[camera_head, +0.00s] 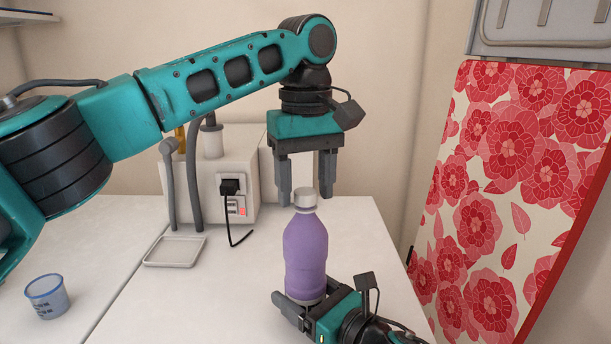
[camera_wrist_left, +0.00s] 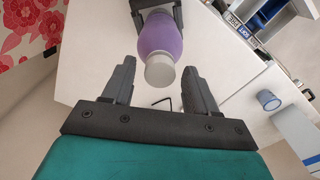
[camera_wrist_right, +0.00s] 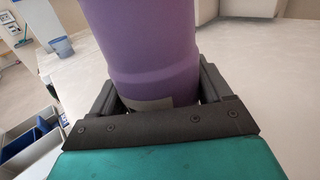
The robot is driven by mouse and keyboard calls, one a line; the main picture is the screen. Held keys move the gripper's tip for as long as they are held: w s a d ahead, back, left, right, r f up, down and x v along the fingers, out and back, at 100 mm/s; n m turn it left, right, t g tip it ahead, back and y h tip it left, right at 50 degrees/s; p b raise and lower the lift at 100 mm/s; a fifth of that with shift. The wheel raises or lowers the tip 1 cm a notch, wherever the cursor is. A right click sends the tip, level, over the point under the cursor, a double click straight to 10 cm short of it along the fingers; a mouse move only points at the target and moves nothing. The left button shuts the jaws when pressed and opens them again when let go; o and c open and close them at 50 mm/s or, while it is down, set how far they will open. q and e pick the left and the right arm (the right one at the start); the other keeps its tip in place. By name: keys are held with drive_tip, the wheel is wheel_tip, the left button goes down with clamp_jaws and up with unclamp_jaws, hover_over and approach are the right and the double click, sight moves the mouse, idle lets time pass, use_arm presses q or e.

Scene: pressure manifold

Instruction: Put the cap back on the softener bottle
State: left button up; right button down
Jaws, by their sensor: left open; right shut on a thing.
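The purple softener bottle (camera_head: 306,254) stands upright on the white counter in the head view. A light grey cap (camera_head: 305,197) sits on its neck; I cannot tell how tightly it is seated. The cap also shows in the left wrist view (camera_wrist_left: 160,71), just beyond the fingertips. My left gripper (camera_head: 307,200) is open, pointing down, with its fingers around or just behind the cap and apart from it. My right gripper (camera_head: 303,302) is shut on the lower part of the bottle; the right wrist view shows the bottle (camera_wrist_right: 148,50) between its fingers.
A blue measuring cup (camera_head: 46,296) stands at the left. A small white tray (camera_head: 175,250) lies in front of a white box (camera_head: 240,160) with a plugged cable and hoses. A red floral board (camera_head: 510,200) rises at the right. Counter around the bottle is clear.

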use_arm(q)
clamp_jaws()
drive_tip(key=m, duration=0.6)
drive_tip(key=shift+f+m, duration=0.1)
drive_tip(key=shift+m, duration=0.3)
drive_tip(key=m, duration=1)
drive_tip(key=shift+m, duration=0.4)
drive_tip(key=m, duration=0.7)
drive_tip(key=shift+o, duration=0.6)
unclamp_jaws()
